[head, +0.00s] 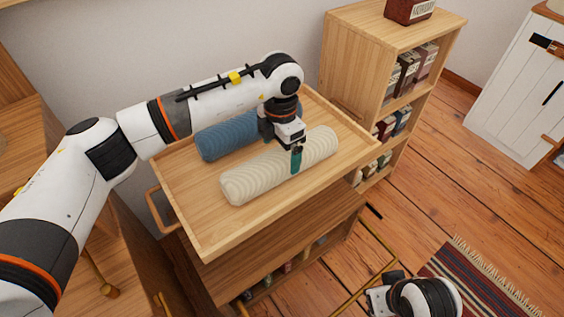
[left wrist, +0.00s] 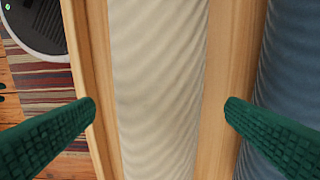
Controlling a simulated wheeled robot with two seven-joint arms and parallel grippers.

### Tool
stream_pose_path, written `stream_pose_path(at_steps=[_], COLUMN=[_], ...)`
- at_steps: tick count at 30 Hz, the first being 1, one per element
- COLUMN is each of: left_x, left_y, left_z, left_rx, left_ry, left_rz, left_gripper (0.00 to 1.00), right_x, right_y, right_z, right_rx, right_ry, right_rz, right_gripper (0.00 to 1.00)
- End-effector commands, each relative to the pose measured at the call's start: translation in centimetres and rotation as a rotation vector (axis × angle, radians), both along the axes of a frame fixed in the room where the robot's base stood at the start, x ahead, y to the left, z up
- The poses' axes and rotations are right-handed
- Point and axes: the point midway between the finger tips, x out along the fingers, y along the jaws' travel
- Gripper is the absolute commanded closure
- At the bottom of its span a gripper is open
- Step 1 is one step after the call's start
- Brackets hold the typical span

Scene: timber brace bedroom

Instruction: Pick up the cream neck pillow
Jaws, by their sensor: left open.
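The cream neck pillow (head: 255,174) is a ribbed cylinder lying on a wooden tray top (head: 190,215). A blue ribbed pillow (head: 222,138) lies behind it on the same tray. My left gripper (head: 290,158) is over the cream pillow, right of its middle, with one green finger showing in front of it. In the left wrist view the cream pillow (left wrist: 158,90) runs between the two open green fingertips (left wrist: 158,108), with space on both sides. The blue pillow (left wrist: 290,70) is at the right there. My right gripper (head: 378,298) is low at the bottom right; its jaws are unclear.
The tray has a raised wooden rim (head: 300,222). A wooden shelf (head: 350,50) with several boxes stands at the right. A striped rug (head: 470,285) lies on the plank floor. A white cabinet (head: 515,80) is at the far right.

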Motion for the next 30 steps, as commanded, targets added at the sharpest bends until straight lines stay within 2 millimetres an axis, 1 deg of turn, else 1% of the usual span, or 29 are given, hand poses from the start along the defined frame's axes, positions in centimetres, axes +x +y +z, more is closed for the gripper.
stream_pose_path(at_steps=[6, 9, 16, 17, 18, 25, 30], left_x=[-0.1, 0.0, 0.0, 0.0, 0.0, 0.0, 0.0], left_y=[-0.3, -0.3, -0.3, -0.3, -0.3, -0.3, -0.3], left_z=[-3.4, -4.5, -4.6, -4.6, -4.6, -4.6, -4.5], left_rx=[0.001, -0.001, -0.001, 0.0, 0.0, 0.0, -0.001], left_ry=[0.003, 0.002, -0.001, 0.0, 0.0, 0.0, -0.001], left_rz=[0.0, 0.0, -0.001, -0.001, -0.001, 0.0, 0.0], left_gripper=[0.06, 0.06, 0.06, 0.09, 0.15, 0.53, 0.54], right_x=[0.0, 0.0, 0.0, 0.0, 0.0, 0.0, 0.0], right_y=[0.0, 0.0, 0.0, 0.0, 0.0, 0.0, 0.0], right_z=[-0.8, -0.9, -0.9, -0.9, -0.9, -0.9, -0.9], right_rx=[0.0, 0.0, 0.0, 0.0, 0.0, 0.0, 0.0], right_ry=[0.0, 0.001, 0.001, 0.001, 0.001, 0.001, 0.001], right_rz=[0.0, 0.0, 0.0, 0.0, 0.0, 0.001, 0.001], right_gripper=[0.8, 0.8, 0.8, 0.8, 0.8, 0.8, 0.8])
